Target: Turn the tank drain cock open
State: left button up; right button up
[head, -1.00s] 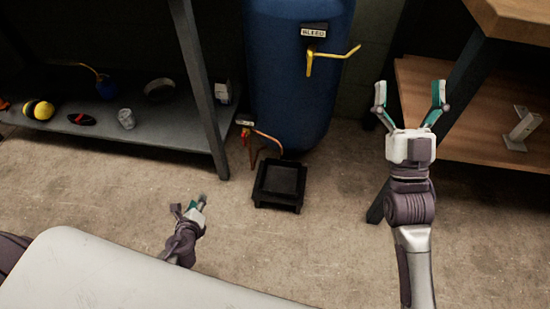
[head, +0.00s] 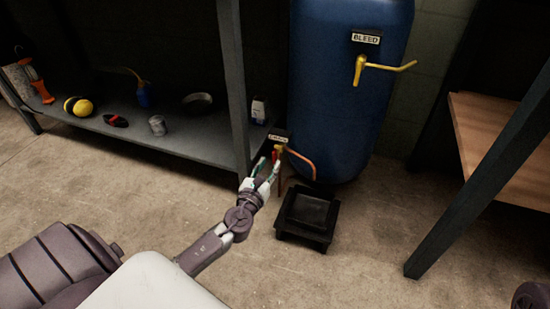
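The blue tank (head: 345,100) stands at the back. At its lower left, under a small DRAIN label (head: 277,137), is the drain cock (head: 276,154), small, with a red and brass-coloured body on a copper pipe (head: 302,160). My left gripper (head: 266,166) is just in front of and below the cock, its two fingers apart with the tips close to it. I cannot tell whether they touch it. The fingers partly hide the cock, so its handle position is unclear. My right gripper is out of view.
A yellow lever (head: 380,66) under a BLEED label (head: 366,38) is higher up. A shelf post (head: 233,80) stands close left of the cock. A wooden bench (head: 500,135) is at right.

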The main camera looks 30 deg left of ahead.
aim_at(273, 158)
pick_arm(q)
jog(key=b+x, duration=0.1)
jog(key=x, duration=0.4)
jog(key=shift+w, duration=0.15)
grip_shut()
